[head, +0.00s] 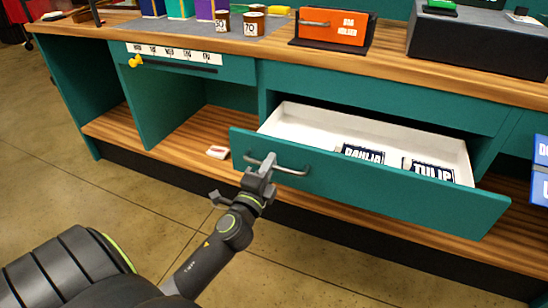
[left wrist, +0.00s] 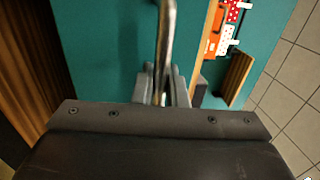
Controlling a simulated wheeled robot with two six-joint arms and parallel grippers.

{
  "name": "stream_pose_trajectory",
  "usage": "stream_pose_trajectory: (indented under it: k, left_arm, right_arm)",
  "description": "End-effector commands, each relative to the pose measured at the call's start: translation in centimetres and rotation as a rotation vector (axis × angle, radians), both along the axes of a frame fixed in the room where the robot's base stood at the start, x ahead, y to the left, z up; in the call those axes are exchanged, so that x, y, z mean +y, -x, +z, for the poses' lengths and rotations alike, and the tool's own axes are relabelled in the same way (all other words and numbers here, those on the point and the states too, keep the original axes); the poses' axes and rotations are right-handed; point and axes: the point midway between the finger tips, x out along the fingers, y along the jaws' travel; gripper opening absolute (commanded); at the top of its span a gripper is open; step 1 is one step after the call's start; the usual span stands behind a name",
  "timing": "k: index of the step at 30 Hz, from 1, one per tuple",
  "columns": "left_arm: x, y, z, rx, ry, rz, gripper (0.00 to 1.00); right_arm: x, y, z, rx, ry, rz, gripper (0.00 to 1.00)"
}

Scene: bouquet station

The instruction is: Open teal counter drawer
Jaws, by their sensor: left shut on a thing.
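The teal counter drawer (head: 400,193) is pulled well out from the counter in the head view. Its white inside shows, with a DAHLIA card (head: 362,154) and a TULIP card (head: 432,170) in it. A grey metal bar handle (head: 292,172) is on the drawer front. My left gripper (head: 262,166) is shut on the handle near its left end. In the left wrist view the handle (left wrist: 166,40) runs between the fingers (left wrist: 163,88), against the teal front. My right gripper is not in view.
The wooden countertop (head: 460,84) above carries an orange bag holder box (head: 332,28), cups marked 50 and 70 and a dark box (head: 480,45). A small red and white item (head: 218,152) lies on the lower shelf. Blue boxes (head: 540,170) stand at the right. The floor in front is clear.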

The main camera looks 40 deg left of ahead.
Motion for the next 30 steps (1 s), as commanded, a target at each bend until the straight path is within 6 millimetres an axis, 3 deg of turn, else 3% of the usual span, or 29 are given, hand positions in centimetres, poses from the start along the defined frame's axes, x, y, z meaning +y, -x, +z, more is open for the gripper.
stream_pose_trajectory:
  k: [13, 14, 15, 25, 30]
  left_arm:
    - [-0.1, 0.4, -0.1, 0.001, 0.0, 0.0, 0.0]
    - [-0.1, 0.4, -0.1, 0.001, 0.0, 0.0, 0.14]
    - [-0.1, 0.4, -0.1, 0.001, 0.0, 0.0, 0.17]
    - [-0.2, 0.7, -0.1, 0.001, 0.0, 0.0, 0.17]
    - [-0.6, 2.6, -0.7, 0.003, 0.001, 0.0, 0.17]
  right_arm:
    - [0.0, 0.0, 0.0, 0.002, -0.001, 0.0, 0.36]
    - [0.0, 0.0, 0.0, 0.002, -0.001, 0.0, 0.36]
    - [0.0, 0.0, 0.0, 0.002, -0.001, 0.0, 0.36]
    - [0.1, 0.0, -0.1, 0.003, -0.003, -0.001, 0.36]
    - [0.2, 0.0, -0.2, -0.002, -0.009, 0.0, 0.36]
